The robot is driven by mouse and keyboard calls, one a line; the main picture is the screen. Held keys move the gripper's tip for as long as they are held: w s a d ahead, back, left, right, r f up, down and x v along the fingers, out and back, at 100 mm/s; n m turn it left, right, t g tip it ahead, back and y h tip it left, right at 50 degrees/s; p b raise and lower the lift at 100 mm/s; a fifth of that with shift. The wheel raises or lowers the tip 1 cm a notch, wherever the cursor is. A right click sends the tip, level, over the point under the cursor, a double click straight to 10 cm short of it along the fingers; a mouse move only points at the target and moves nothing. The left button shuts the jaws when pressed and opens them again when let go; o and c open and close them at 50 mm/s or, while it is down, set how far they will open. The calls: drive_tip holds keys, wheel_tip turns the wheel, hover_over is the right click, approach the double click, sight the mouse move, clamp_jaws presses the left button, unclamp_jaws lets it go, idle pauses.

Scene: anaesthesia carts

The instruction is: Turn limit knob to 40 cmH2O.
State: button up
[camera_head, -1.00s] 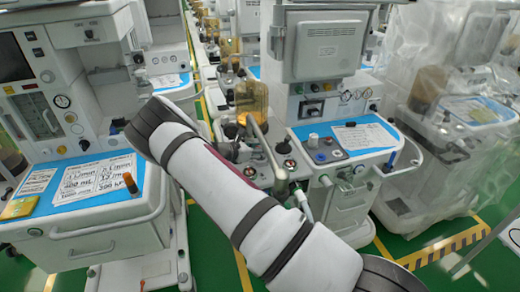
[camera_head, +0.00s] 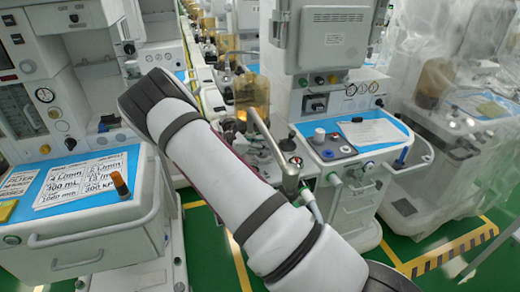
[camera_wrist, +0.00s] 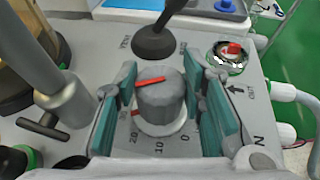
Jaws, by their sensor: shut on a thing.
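In the wrist view the limit knob (camera_wrist: 162,100) is a grey ribbed knob with a red line across its top, on a light grey panel. Scale numbers 20, 10 and 0 show along its near side; further marks are hidden by a finger. The red line runs roughly left to right, tilted slightly up at the right. My gripper (camera_wrist: 160,88) has its two teal fingers on either side of the knob and is shut on it. In the head view my arm hides the gripper and the knob.
Beside the knob stand a black lever (camera_wrist: 165,35), a clear dome with a red part (camera_wrist: 231,52) and a metal post (camera_wrist: 63,100). The cart's worktop (camera_head: 352,134) is at right; another cart (camera_head: 90,235) is at left. Clear plastic sheeting (camera_head: 465,75) hangs at far right.

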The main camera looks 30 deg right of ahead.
drive_tip(key=shift+w, duration=0.1)
drive_tip(key=o, duration=1.2)
drive_tip(key=shift+a, duration=0.1)
drive_tip(key=v, duration=1.2)
drive_tip(key=shift+r, duration=0.1)
